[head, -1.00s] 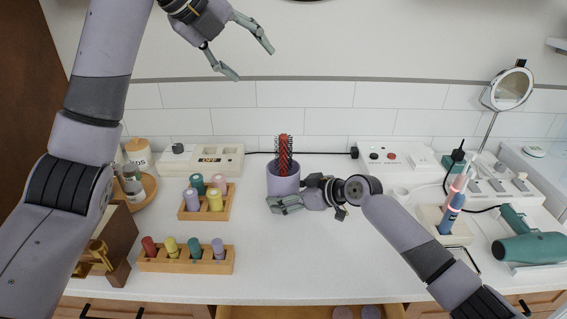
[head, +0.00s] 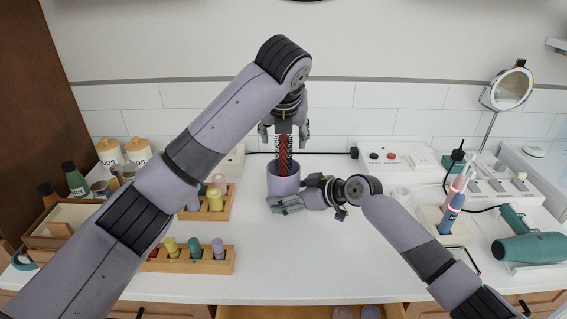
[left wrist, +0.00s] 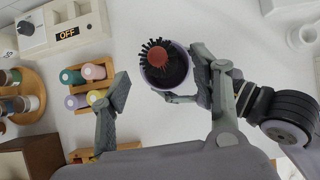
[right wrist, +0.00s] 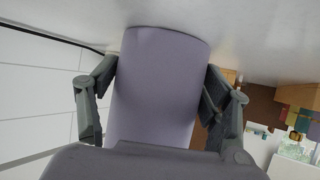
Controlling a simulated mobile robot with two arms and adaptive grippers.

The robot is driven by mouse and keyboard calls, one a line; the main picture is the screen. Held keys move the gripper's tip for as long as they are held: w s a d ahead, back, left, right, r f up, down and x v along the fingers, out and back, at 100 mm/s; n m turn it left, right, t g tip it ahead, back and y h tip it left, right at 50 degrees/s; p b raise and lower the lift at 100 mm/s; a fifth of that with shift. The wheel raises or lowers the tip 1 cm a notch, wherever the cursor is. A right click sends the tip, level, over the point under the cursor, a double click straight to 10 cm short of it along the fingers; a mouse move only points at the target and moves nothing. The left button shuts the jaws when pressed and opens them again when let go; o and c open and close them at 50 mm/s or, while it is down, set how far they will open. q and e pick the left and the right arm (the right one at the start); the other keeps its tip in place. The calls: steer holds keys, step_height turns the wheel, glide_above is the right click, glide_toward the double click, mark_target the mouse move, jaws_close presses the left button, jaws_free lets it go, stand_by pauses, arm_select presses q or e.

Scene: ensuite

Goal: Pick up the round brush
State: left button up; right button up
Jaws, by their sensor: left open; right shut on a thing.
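The round brush (head: 283,155) has a red handle or core and black bristles. It stands upright in a purple cup (head: 283,185) on the counter; its lower part is hidden inside. My left gripper (head: 284,138) is open and points down above the cup, its fingers on either side of the brush's top in the head view. In the left wrist view the brush (left wrist: 163,56) lies between the open fingers, nearer the right one. My right gripper (head: 287,204) is shut on the purple cup, which fills the space between its fingers in the right wrist view (right wrist: 155,85).
Wooden racks of coloured bottles (head: 188,261) stand left of the cup, partly behind my left arm. A white box with red buttons (head: 395,156), a toothbrush holder (head: 440,224) and a teal hair dryer (head: 530,247) are at the right. The front middle counter is clear.

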mark_target(283, 144)
arm_select(q)
steer(key=x, duration=0.5)
steer(key=shift+w, duration=0.2)
jaws_close()
stand_by(0.6)
